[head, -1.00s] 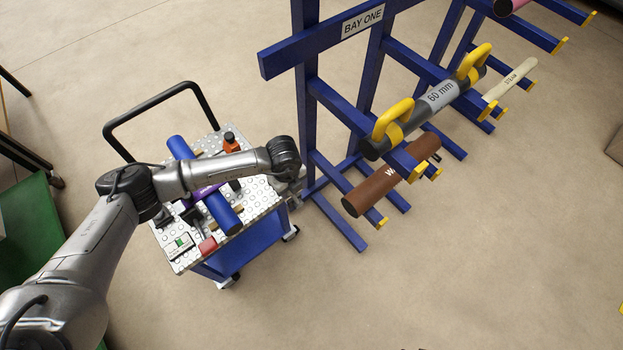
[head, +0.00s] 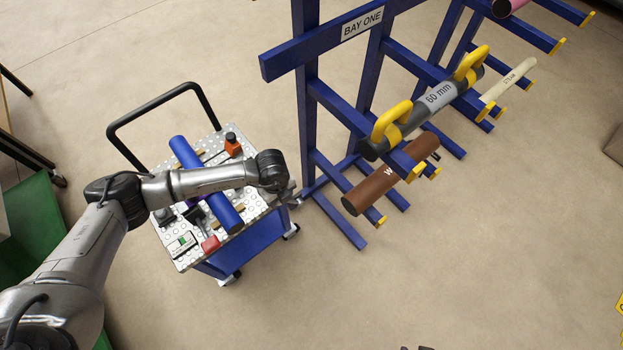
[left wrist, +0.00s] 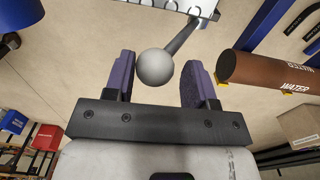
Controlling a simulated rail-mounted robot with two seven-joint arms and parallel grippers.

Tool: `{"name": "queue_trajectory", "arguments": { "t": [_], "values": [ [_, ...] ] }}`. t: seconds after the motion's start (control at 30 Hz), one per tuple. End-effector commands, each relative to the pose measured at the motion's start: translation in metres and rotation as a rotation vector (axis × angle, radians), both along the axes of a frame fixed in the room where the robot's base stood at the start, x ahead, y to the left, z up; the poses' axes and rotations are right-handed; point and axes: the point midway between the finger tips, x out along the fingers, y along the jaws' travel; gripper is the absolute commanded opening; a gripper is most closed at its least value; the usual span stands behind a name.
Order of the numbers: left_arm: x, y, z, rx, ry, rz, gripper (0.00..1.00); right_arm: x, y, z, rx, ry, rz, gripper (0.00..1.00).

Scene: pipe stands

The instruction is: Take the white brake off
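A pale grey-white ball knob (left wrist: 155,67) on a dark rod (left wrist: 181,38) shows in the left wrist view. The rod runs up and right to the edge of the metal trolley top (left wrist: 160,5); it looks like the white brake lever. My left gripper (left wrist: 158,78) is open, with one purple-padded finger on each side of the knob and gaps visible. How deep the knob sits between the fingers is hard to tell. In the head view, my left wrist is at the right edge of the trolley (head: 187,262) and hides the lever.
The blue rack (head: 312,110) stands close on the right, with a brown pipe (head: 372,197) and a grey 60 mm pipe (head: 412,117). Floor in front is clear.

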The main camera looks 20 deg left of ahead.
Motion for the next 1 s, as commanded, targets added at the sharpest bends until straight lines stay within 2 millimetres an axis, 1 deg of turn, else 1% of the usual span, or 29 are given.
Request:
{"name": "queue_trajectory", "arguments": {
  "t": [0.03,0.13,0.63,0.77,1.0],
  "values": [
    [0.001,0.0,0.0,-0.001,-0.002,0.0,0.55,0.0,0.0,0.0,0.001,0.0,-0.001,0.43],
    [0.001,-0.001,0.0,-0.001,-0.002,0.0,0.64,0.0,0.001,0.0,0.004,0.001,-0.003,0.43],
    [0.001,-0.001,0.003,-0.002,-0.001,0.0,0.64,0.0,0.001,0.002,0.004,0.001,-0.002,0.43],
    [0.001,-0.001,0.009,-0.002,-0.001,0.0,0.64,0.0,0.0,0.008,0.0,0.001,0.0,0.43],
    [0.001,-0.001,0.027,-0.001,0.0,0.0,0.64,0.0,-0.002,0.026,-0.006,0.001,0.003,0.43]
  ]
}}
